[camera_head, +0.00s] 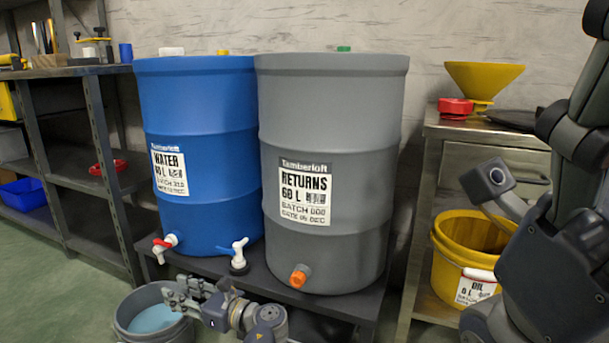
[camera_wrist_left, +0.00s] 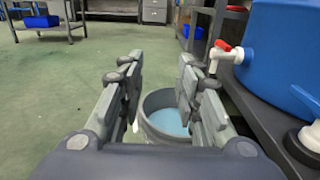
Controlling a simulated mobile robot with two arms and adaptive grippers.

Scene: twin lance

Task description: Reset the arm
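My left gripper (camera_head: 180,292) is low at the bottom of the head view, at the right rim of a grey bucket (camera_head: 124,324) holding pale blue liquid. In the left wrist view its two fingers (camera_wrist_left: 158,80) stand apart with nothing between them, and the bucket (camera_wrist_left: 152,104) shows beyond. I cannot tell whether the gripper touches the rim. My right arm (camera_head: 560,245) fills the right side of the head view, in front of the steel table. Its gripper fingers do not show.
A blue water barrel (camera_head: 200,100) with red and white taps and a grey returns barrel (camera_head: 330,110) with an orange plug stand on a low dark bench (camera_head: 345,303). A yellow oil bucket (camera_head: 449,262) sits near my right arm.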

